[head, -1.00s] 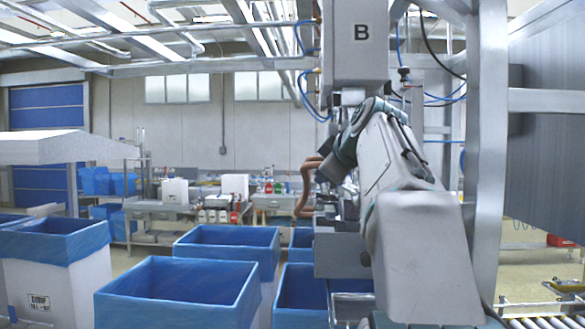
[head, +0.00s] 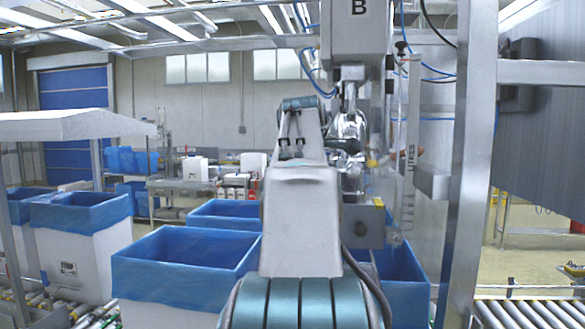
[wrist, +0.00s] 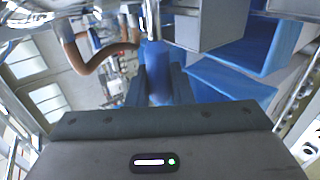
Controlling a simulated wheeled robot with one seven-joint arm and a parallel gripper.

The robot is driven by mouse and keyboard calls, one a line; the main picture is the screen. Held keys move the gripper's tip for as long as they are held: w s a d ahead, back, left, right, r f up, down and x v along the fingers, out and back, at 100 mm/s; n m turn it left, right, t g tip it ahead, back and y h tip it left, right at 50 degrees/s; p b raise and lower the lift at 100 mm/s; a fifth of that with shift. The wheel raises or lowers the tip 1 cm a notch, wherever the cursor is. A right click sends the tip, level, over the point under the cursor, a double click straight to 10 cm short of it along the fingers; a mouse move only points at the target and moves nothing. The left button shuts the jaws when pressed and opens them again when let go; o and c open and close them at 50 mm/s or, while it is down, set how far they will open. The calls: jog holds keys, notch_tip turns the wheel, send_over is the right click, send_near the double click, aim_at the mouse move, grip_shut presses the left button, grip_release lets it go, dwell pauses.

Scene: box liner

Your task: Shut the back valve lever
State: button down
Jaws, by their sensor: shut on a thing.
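In the wrist view, my gripper (wrist: 157,88) reaches forward from the wide grey palm, with a dark finger on each side. It is shut on a blue lever handle (wrist: 155,57) that stands between the fingers. The lever's far end meets metal parts at the top of the picture, and I cannot make out its pivot. In the head view, my arm covers the gripper and the lever. The valve metalwork (head: 349,125) shows under the grey box marked B (head: 358,42).
A brown curved hose (wrist: 98,62) runs close to the left of the gripper. Blue-lined boxes (head: 185,250) stand below and left. A steel post (head: 470,150) rises close on the right. A roller conveyor (head: 530,313) lies at lower right.

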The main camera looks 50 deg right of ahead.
jog(key=shift+f, duration=0.2)
dwell(0.3)
jog(key=c, duration=1.3)
grip_release()
jog(key=shift+r, duration=0.1)
jog(key=v, duration=1.3)
jog(key=shift+s+a+r+b, duration=0.1)
jog(key=shift+s+a+b, duration=0.1)
jog(key=shift+a+b, duration=0.1)
jog(key=shift+w, duration=0.1)
